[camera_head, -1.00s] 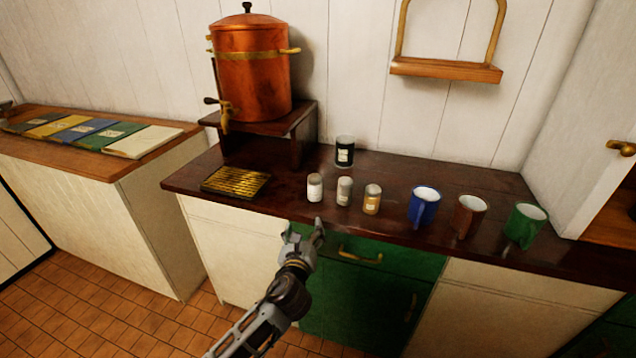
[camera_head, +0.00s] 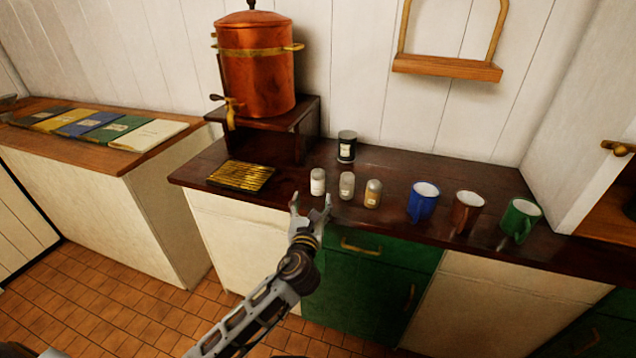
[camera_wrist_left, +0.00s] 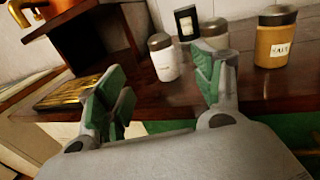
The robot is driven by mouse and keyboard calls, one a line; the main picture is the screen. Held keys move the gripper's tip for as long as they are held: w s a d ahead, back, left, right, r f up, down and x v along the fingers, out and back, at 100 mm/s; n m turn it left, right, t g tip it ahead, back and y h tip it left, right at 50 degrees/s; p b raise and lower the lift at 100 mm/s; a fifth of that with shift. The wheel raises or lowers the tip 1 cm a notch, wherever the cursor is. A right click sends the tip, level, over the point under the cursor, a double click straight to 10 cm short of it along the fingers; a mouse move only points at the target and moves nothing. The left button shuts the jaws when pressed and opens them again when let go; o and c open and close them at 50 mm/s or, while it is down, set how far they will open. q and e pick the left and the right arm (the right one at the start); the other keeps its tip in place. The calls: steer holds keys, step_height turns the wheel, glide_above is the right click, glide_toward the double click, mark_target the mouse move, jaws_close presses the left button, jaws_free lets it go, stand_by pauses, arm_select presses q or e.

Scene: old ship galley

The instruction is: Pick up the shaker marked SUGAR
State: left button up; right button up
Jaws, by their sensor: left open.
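Three small shakers stand in a row on the dark counter: a white one (camera_head: 318,182), a pale grey one (camera_head: 347,186) and a tan one (camera_head: 373,194). I cannot read SUGAR on any label. In the left wrist view the white shaker (camera_wrist_left: 164,60) shows between the fingers, beyond their tips; the grey one (camera_wrist_left: 214,30) is partly hidden behind the right finger; the tan one (camera_wrist_left: 275,40) stands farther right, its label blurred. My left gripper (camera_head: 311,207) is open and empty at the counter's front edge, just in front of the white shaker. My right gripper is out of view.
A dark labelled canister (camera_head: 346,147) stands behind the shakers. Blue (camera_head: 422,203), brown (camera_head: 467,213) and green (camera_head: 519,220) mugs stand to the right. A brass grate (camera_head: 240,176) and a copper urn (camera_head: 256,68) on a wooden stand are to the left.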

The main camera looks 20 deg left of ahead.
mark_target(316, 181)
arm_select(q)
steer(key=w, duration=0.2)
steer(key=w+a, duration=0.1)
steer(key=w, duration=0.4)
steer(key=shift+w+a, duration=0.25)
steer(key=shift+w, duration=0.25)
arm_select(e)
steer(key=shift+w+a+r, duration=0.1)
steer(key=shift+w+a, duration=0.2)
steer(key=shift+w, duration=0.25)
arm_select(q)
steer(key=shift+w, duration=0.1)
arm_select(e)
steer(key=shift+s, duration=0.1)
